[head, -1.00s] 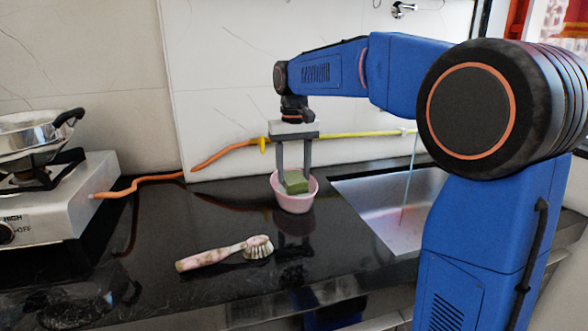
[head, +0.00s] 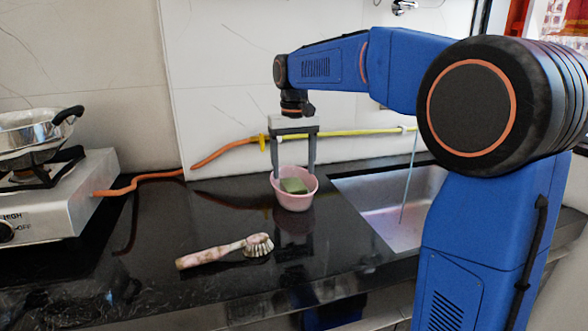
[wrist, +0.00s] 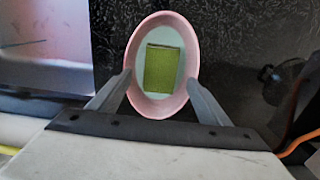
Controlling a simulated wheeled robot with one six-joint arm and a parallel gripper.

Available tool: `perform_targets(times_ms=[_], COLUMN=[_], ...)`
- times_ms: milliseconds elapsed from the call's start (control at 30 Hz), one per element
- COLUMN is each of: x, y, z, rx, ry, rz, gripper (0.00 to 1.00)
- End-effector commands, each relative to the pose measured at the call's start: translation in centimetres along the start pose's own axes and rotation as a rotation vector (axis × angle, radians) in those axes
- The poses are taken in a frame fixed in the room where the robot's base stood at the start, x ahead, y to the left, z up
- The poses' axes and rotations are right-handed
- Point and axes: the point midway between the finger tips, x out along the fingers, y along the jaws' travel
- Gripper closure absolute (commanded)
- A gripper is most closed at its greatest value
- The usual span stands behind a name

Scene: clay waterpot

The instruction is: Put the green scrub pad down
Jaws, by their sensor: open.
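The green scrub pad (head: 293,186) lies inside the small pink bowl (head: 296,203) on the dark counter. In the wrist view the pad (wrist: 163,68) rests within the bowl's pink rim (wrist: 193,50), apart from both fingers. My gripper (head: 293,175) is open above the bowl, pointing down, with one finger at each side of the rim. In the wrist view the fingertips (wrist: 160,78) are at the left and right of the bowl. I cannot tell whether the fingers touch the rim.
A scrub brush (head: 228,251) lies on the counter in front of the bowl. The sink (head: 390,208) is to the right. A gas stove (head: 60,200) with a metal pan (head: 32,132) stands at the left. An orange hose (head: 150,178) runs along the wall.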

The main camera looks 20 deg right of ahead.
Motion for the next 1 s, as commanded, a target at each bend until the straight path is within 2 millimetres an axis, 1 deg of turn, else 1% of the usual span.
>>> perform_targets(times_ms=[33,300,500,600,1000], x=[-0.7,-4.0,-5.8,-6.2,-6.2], y=[0.0,0.0,0.0,0.0,0.0], z=[-0.1,0.0,0.0,0.0,0.0], rx=[0.000,0.000,0.000,0.000,0.000], ry=[0.002,0.002,0.002,0.001,0.001], rz=[0.000,0.000,0.000,0.000,0.000], gripper=[0.29,0.29,0.29,0.29,0.29])
